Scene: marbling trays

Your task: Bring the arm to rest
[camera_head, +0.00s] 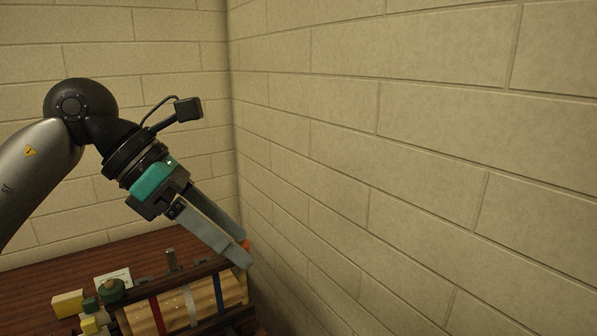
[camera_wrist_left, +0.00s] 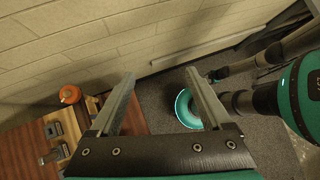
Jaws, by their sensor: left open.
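My left gripper (camera_head: 245,249) comes in from the left in the head view. Its two grey fingers point down and to the right, above the right end of the table near the wall corner. The fingers are open with nothing between them; the left wrist view also shows the gap (camera_wrist_left: 160,78) empty. The left arm is bent and raised over the table. My right gripper cannot be made out in either view.
A dark wooden table (camera_head: 40,282) carries a banded wooden cylinder (camera_head: 187,307) in a dark frame, a yellow block (camera_head: 68,303) and a white card (camera_head: 113,279). An orange round object (camera_wrist_left: 69,94) sits at its edge. A brick wall (camera_head: 420,150) stands close on the right.

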